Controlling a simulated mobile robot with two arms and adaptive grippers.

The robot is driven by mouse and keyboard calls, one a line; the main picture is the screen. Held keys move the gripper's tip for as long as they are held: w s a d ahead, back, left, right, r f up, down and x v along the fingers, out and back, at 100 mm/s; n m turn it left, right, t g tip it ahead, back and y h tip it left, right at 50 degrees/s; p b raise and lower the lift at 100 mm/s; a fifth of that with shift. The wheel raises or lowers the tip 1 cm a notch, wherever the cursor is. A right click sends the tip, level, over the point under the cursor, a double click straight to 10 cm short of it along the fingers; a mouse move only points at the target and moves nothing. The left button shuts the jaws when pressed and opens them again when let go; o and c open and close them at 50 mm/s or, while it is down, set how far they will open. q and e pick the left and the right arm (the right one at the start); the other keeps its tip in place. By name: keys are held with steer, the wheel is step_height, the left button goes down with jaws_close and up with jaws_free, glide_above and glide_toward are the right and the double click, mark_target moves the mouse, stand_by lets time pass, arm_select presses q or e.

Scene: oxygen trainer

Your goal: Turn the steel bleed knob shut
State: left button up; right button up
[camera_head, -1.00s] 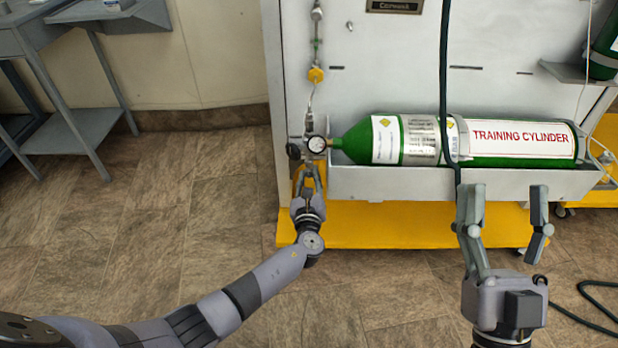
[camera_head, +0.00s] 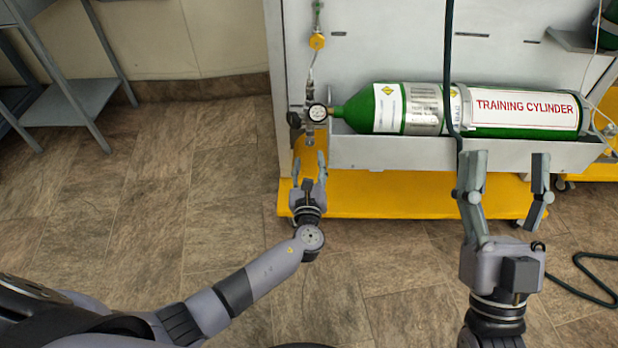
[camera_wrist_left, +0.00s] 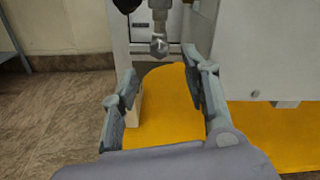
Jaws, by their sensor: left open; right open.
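The steel bleed knob (camera_wrist_left: 159,45) hangs at the lower end of a short steel stem in the left wrist view. In the head view it is a small grey part (camera_head: 309,140) below the pressure gauge (camera_head: 317,112). Whether it is shut cannot be told. My left gripper (camera_head: 308,162) is open and empty just below the knob, with a gap between. In the left wrist view the knob shows beyond and between its fingertips (camera_wrist_left: 160,70). My right gripper (camera_head: 506,165) is open and empty in front of the cylinder tray.
A green training cylinder (camera_head: 525,128) lies in a grey tray (camera_head: 400,155) on the panel. A yellow base (camera_head: 400,205) sticks out below. A dark hose (camera_head: 446,60) hangs down over the cylinder. A grey table (camera_head: 75,110) stands at the left. The floor between is clear.

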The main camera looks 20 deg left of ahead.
arm_select(q)
steer(key=v, duration=0.5)
steer(key=shift+s+d, duration=0.1)
steer(key=shift+s, duration=0.15)
